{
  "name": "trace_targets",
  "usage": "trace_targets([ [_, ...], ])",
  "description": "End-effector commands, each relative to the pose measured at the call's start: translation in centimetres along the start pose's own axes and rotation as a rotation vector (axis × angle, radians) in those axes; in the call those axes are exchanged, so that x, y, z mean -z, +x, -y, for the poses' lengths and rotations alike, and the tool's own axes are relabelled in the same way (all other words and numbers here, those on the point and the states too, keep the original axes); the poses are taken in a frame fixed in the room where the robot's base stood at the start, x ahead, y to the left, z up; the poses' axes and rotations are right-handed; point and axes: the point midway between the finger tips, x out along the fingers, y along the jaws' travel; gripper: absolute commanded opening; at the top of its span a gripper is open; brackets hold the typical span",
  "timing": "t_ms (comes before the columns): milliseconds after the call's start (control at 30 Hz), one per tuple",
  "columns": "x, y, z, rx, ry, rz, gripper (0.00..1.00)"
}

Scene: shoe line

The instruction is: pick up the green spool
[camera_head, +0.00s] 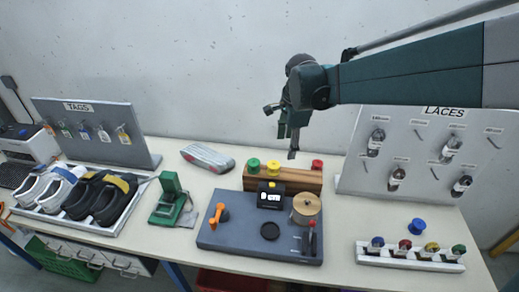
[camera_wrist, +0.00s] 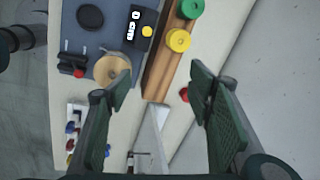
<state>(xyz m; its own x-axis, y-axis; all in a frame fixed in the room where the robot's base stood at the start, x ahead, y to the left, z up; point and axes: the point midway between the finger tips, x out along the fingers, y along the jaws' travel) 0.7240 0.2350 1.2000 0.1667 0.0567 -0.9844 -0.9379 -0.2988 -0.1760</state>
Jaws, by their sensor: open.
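A green spool (camera_head: 254,164) stands at the left end of the wooden block in the head view, left of a yellow spool (camera_head: 273,167). The green spool also shows at the top of the wrist view (camera_wrist: 190,8), beyond the yellow spool (camera_wrist: 178,40). My gripper (camera_head: 281,131) hangs in the air above and behind the block, to the right of the green spool. Its fingers are spread wide with nothing between them in the wrist view (camera_wrist: 160,86). Another green-topped piece (camera_head: 459,249) sits in the white rack at the front right.
The wooden block (camera_head: 297,178) stands behind a dark work mat (camera_head: 232,237) carrying a tan spool (camera_head: 306,206) and an orange-handled tool (camera_head: 218,214). The LACES board (camera_head: 410,112) stands at the right.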

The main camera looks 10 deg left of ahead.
Motion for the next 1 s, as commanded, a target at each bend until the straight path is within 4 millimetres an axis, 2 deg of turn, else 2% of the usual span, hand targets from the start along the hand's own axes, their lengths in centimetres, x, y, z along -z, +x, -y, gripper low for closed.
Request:
trace_targets([
  [100,-1.4,1.4,1.7,-0.022,0.061,0.002,0.52],
  [600,-7.5,8.1,6.7,-0.119,0.338,-0.017,0.52],
  [800,-9.7,10.8,8.1,-0.152,0.436,-0.034,0.52],
  [1000,-11.0,12.4,8.7,-0.169,0.492,-0.045,0.52],
])
